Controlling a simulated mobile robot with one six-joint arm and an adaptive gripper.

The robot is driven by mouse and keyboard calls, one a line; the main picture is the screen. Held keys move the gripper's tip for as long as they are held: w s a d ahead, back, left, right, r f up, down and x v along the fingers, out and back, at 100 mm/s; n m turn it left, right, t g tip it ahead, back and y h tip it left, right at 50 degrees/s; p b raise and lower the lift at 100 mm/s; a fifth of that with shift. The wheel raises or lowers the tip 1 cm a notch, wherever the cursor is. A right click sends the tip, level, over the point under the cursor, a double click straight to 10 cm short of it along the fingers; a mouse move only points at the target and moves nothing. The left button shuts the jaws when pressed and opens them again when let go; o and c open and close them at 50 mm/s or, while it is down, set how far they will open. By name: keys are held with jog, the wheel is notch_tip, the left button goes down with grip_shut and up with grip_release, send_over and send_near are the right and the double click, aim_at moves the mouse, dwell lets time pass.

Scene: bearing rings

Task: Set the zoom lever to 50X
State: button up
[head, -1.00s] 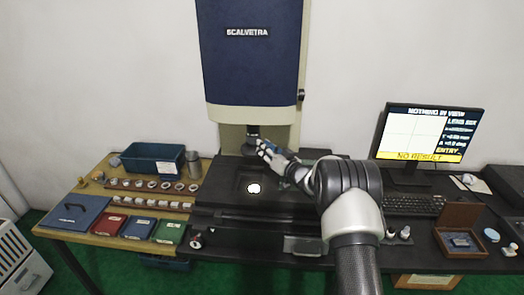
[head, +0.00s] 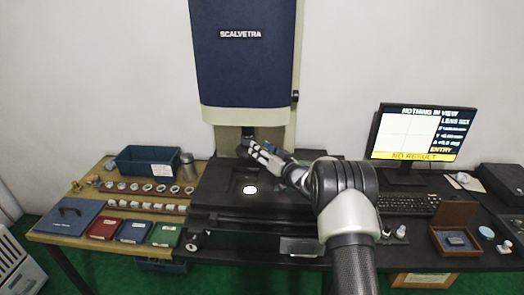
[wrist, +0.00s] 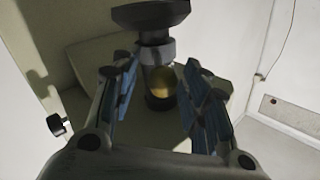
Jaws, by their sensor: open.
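The measuring machine (head: 243,60) stands at the back, a dark blue head marked SCALVETRA over a dark stage. Its lens barrel (head: 248,133) hangs under the head; in the wrist view the dark lens assembly (wrist: 158,50) shows between my fingers, with a brassy round part below it. My gripper (head: 246,147) is at the lens, and in the wrist view its two blue-padded fingers (wrist: 160,92) are apart on either side of the lens. I cannot tell whether they touch it. I cannot make out the zoom lever or its 50X mark.
A bright spot (head: 250,189) lies on the stage below my gripper. The monitor (head: 420,133) at right reads NOTHING IN VIEW and NO RESULT. A blue bin (head: 150,161), rows of rings and coloured boxes stand at left. A dark knob (wrist: 57,124) sticks out at left in the wrist view.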

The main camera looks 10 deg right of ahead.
jog(key=v, duration=1.2)
notch_tip(320, 180, up, 9)
jog(key=s+g+h, duration=0.1)
jog(key=s+h, duration=0.1)
jog(key=h, duration=0.3)
jog(key=s+r+m+g+h, duration=0.2)
jog(key=s+r+g+h, duration=0.15)
jog(key=s, duration=0.45)
jog(key=s+a+f+g, duration=0.1)
jog(key=s+a+g, duration=0.1)
jog(key=s, duration=1)
jog(key=s+a+f+g+y, duration=0.1)
jog(key=s+a+g, duration=0.2)
jog(key=s, duration=0.9)
jog(key=s+a+f+n+g, duration=0.1)
jog(key=s+a, duration=0.4)
jog(key=s, duration=0.7)
jog(key=shift+s+a+f+g+y, duration=0.35)
jog(key=shift+f+g, duration=0.15)
jog(key=shift+g, duration=0.25)
